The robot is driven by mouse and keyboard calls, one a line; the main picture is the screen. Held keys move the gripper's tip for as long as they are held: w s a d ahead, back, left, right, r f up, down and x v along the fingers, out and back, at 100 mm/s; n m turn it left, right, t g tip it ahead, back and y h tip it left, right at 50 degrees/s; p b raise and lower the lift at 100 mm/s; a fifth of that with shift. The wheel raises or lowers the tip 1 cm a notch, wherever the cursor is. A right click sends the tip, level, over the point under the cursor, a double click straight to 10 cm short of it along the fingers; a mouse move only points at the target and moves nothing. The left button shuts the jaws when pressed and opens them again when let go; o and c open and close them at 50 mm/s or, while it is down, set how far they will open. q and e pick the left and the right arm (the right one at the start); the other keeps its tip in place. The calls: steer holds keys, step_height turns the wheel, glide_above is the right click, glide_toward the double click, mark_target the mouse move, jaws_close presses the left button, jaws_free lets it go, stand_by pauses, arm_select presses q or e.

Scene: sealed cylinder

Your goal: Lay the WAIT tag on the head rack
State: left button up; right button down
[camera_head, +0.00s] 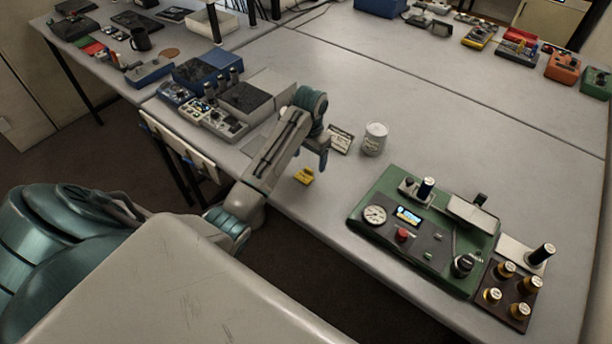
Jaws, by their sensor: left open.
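A small yellow piece (304,176) lies on the table near its front edge, just below and left of my left gripper. A pale card with dark print (340,140) lies flat just right of the gripper. The writing on both is too small to read, so I cannot tell which is the WAIT tag. My left gripper (322,161) is open above the table, pointing down between the two, with nothing visible in it. A dark brown rack (506,293) with several brass-topped pieces, possibly the head rack, stands at the front right. My right gripper is out of view.
A white can (375,138) stands right of the card. A green device (371,228) with a gauge and knobs is left of the brown rack. Grey boxes and a control panel (211,119) are behind my left arm. The middle of the table is clear.

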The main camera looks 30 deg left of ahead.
mark_target(308, 169)
arm_select(q)
steer(key=shift+f+p, duration=0.3)
steer(key=shift+p, duration=0.1)
steer(key=f+p, duration=0.2)
steer(key=f, duration=0.1)
steer(key=shift+a+f, duration=0.2)
steer(key=shift+f, duration=0.6)
steer(key=c, duration=1.1)
steer(key=shift+c, duration=0.2)
steer(key=shift+r, duration=0.1)
